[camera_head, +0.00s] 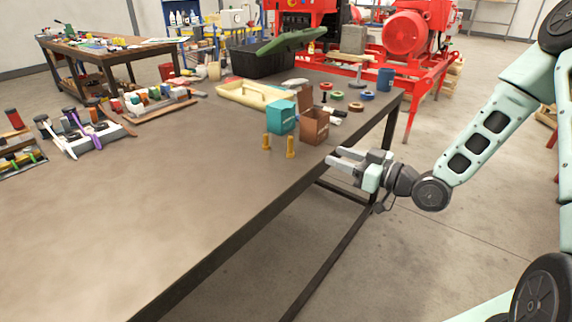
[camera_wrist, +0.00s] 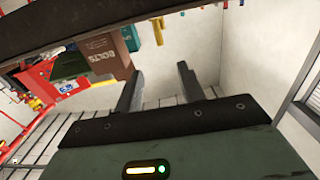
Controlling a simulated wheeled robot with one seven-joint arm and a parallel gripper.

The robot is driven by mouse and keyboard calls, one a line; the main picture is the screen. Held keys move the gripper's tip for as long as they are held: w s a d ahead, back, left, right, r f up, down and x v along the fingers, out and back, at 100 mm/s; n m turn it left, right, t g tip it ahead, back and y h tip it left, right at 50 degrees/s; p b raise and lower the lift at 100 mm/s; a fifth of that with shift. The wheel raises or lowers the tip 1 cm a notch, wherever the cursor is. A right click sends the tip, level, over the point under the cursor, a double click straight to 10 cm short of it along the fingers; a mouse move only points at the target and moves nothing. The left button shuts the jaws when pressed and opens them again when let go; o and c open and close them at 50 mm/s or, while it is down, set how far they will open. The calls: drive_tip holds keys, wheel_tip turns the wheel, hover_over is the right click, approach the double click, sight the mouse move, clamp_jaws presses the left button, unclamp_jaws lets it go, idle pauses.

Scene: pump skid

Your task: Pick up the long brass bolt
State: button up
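Two brass bolts stand upright on the brown table (camera_head: 150,220), near its right edge. The right one (camera_head: 290,147) looks slightly taller, so it seems to be the long brass bolt; the shorter-looking one (camera_head: 266,142) stands just left of it. My gripper (camera_head: 333,157) is at the table's right edge, to the right of both bolts and apart from them. Its fingers are spread and empty. In the wrist view, which looks upside down, the open fingers (camera_wrist: 160,70) show with a brass-coloured bolt (camera_wrist: 157,31) beyond them; I cannot tell which bolt.
A teal box (camera_head: 281,117) and an open brown box (camera_head: 314,126) stand behind the bolts. The brown box reads "BOLTS" in the wrist view (camera_wrist: 104,53). Tape rolls, a blue cup (camera_head: 385,79) and a yellow tray (camera_head: 257,96) lie farther back. The near tabletop is clear.

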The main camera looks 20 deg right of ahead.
sight(290, 146)
drive_tip(key=x, duration=1.1)
drive_tip(key=shift+w+a+r+p, duration=0.1)
drive_tip(key=shift+w+r+p, duration=0.05)
drive_tip(key=shift+p, duration=0.2)
drive_tip(key=shift+x, duration=2.95)
clamp_jaws()
